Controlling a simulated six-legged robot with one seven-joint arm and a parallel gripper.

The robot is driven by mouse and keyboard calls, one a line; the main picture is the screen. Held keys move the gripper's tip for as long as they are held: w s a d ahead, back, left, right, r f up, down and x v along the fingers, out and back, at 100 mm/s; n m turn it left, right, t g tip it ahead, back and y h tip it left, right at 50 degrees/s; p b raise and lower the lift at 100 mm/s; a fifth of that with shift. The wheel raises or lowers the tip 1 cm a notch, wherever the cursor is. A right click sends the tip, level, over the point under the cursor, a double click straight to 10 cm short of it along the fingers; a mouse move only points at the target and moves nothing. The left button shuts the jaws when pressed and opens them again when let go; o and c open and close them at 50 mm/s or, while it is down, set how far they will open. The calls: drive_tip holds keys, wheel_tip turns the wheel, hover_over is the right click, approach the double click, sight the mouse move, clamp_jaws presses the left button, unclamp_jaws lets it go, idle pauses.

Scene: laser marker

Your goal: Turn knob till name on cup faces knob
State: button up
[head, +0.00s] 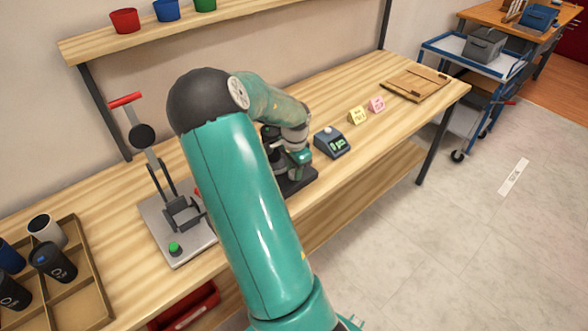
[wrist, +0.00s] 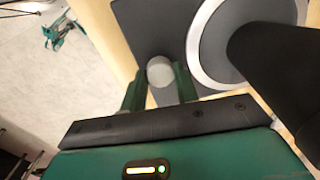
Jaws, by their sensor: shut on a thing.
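In the wrist view a round grey knob (wrist: 160,71) sits on a dark base plate (wrist: 150,25), between the two green fingers of my gripper (wrist: 158,88). The fingers are shut on the knob. Right of it is a round turntable with a pale rim (wrist: 198,62). A black cylinder (wrist: 280,62), which looks like the cup, stands over it and runs out of the picture at right. No name shows on its visible side. In the head view my gripper (head: 299,158) is at the dark marker base (head: 300,182); my arm hides most of the cup and knob.
A small box with a green display (head: 332,142) stands right of the marker, with yellow (head: 357,116) and pink (head: 376,104) cards beyond. A lever press (head: 175,215) stands left. A divided tray (head: 85,290) holds several cups at far left. The right bench end holds a wooden board (head: 416,83).

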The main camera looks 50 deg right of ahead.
drive_tip(key=n, duration=0.6)
drive_tip(key=shift+n, duration=0.3)
drive_tip(key=n, duration=0.5)
drive_tip(key=shift+n, duration=0.3)
drive_tip(key=o, duration=1)
drive_tip(key=r, duration=1.4)
drive_tip(key=shift+s+d, duration=0.1)
drive_tip(key=shift+d, duration=0.1)
drive_tip(key=shift+f, duration=0.1)
